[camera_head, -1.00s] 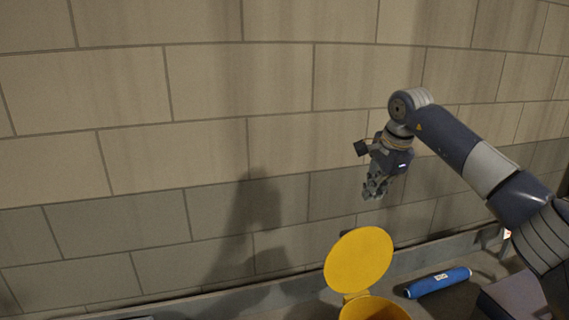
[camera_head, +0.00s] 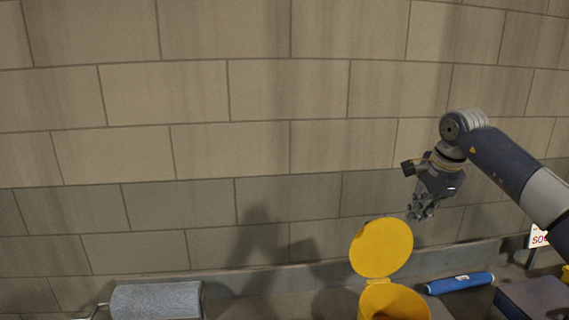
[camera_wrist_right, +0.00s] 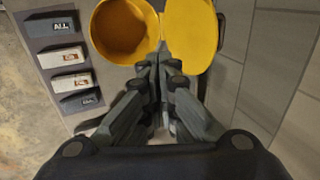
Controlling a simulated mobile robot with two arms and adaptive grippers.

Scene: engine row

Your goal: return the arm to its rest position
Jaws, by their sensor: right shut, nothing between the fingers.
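My right gripper (camera_head: 421,207) hangs from the right arm in front of the block wall, above the yellow bin's raised lid. In the right wrist view my gripper (camera_wrist_right: 164,62) has its fingers together with nothing between them, pointing at the bin's hinge side. The yellow bin (camera_head: 395,303) stands open below, and its round yellow lid (camera_head: 381,247) is tilted up. The wrist view shows the bin's open top (camera_wrist_right: 124,30) with nothing visible inside. My left gripper is not in view.
A blue cylinder (camera_head: 460,283) lies on the bench right of the bin. A grey roll (camera_head: 156,300) lies at lower left. A sign (camera_head: 540,236) stands at the right edge. Several labelled boxes (camera_wrist_right: 62,54) sit in a row beside the bin. The block wall (camera_head: 230,150) closes off the back.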

